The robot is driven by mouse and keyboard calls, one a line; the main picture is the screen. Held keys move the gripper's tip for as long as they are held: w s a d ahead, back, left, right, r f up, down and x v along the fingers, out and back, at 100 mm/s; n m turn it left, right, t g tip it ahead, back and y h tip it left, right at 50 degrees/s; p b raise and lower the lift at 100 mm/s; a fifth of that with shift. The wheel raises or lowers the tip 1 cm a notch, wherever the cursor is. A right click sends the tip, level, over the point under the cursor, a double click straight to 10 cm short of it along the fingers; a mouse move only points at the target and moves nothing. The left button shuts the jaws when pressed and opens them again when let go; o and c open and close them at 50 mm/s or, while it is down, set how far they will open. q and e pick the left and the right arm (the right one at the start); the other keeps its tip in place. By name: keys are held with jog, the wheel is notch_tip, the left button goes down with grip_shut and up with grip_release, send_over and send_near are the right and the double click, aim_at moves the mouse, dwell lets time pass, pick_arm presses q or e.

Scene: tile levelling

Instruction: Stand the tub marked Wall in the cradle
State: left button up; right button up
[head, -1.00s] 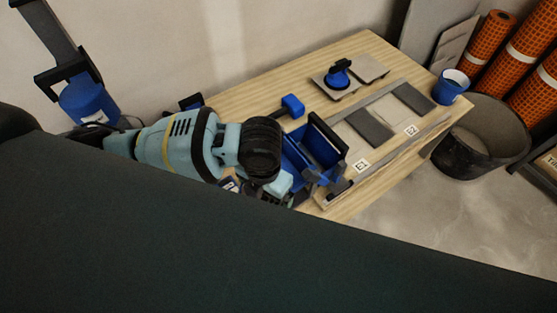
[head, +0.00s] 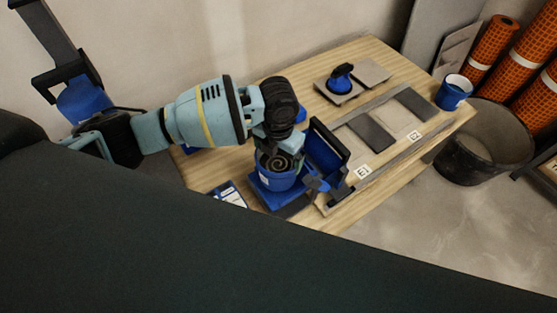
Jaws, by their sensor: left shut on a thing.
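A blue tub (head: 277,178) with a dark spiral-patterned top stands upright at the table's near side. My left gripper (head: 281,148) is shut on its rim from above, partly covering it. No marking on the tub can be read. A blue holder with a tall black-edged wall (head: 325,152), seemingly the cradle, is directly right of the tub. Its blue base (head: 267,196) shows below the tub. I cannot tell whether the tub rests on that base or hangs just above it. My right gripper is not in view.
A second blue tub (head: 453,92) stands at the table's right end. Tiles (head: 370,132) lie in a framed board, with a blue suction cup (head: 341,76) on a tile behind. A blue-and-white item (head: 229,193) lies left of the holder. A black bucket (head: 482,145) stands on the floor.

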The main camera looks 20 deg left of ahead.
aim_at(279, 163)
pick_arm(q)
jog(key=f, duration=0.3)
jog(key=shift+w+f, duration=0.1)
jog(key=shift+w, duration=0.1)
jog(key=shift+f, duration=0.1)
jog(key=shift+f, duration=0.1)
jog(key=o, duration=1.7)
jog(key=shift+s, duration=0.1)
